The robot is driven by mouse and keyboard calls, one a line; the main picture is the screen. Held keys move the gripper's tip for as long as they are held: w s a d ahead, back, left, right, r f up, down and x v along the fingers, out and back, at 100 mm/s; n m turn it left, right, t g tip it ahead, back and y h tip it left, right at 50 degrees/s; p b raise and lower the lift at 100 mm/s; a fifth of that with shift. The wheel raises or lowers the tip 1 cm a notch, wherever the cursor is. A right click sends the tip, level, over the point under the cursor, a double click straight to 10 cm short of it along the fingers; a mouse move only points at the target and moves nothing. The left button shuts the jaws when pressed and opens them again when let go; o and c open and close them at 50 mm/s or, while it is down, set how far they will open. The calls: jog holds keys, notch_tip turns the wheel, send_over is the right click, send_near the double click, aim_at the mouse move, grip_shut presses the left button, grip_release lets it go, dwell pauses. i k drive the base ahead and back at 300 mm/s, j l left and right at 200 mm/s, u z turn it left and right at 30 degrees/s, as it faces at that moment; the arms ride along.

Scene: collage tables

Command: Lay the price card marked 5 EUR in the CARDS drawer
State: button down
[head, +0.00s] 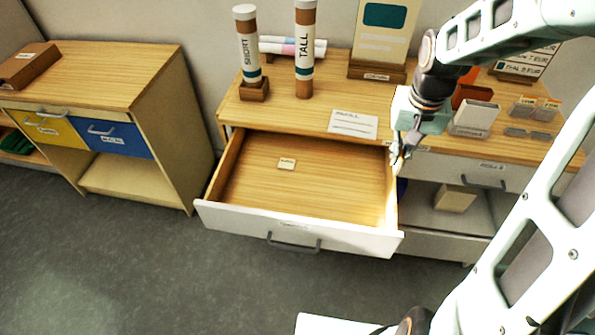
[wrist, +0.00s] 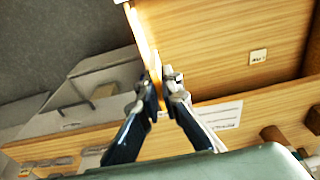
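The open drawer (head: 330,190) under the middle table is pulled out; its front label is too small to read. A small pale tag (head: 286,163) with unreadable print lies on its wooden floor, also in the wrist view (wrist: 258,56). My gripper (head: 396,160) is over the drawer's right back corner, beside its right side wall. In the wrist view its fingertips (wrist: 160,84) are close together over that wall's edge; whether something thin is between them is unclear.
A white printed sheet (head: 353,124) lies behind the drawer. Tubes marked SHORT (head: 247,47) and TALL (head: 305,50) stand at the back left. A closed drawer (head: 480,172) is to the right. A side cabinet (head: 110,75) stands at left, with clear floor between.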

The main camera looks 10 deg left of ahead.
aim_at(319, 182)
jog(key=i+j, duration=0.3)
jog(key=j, duration=0.15)
jog(key=i+j, duration=0.3)
jog(key=j, duration=0.2)
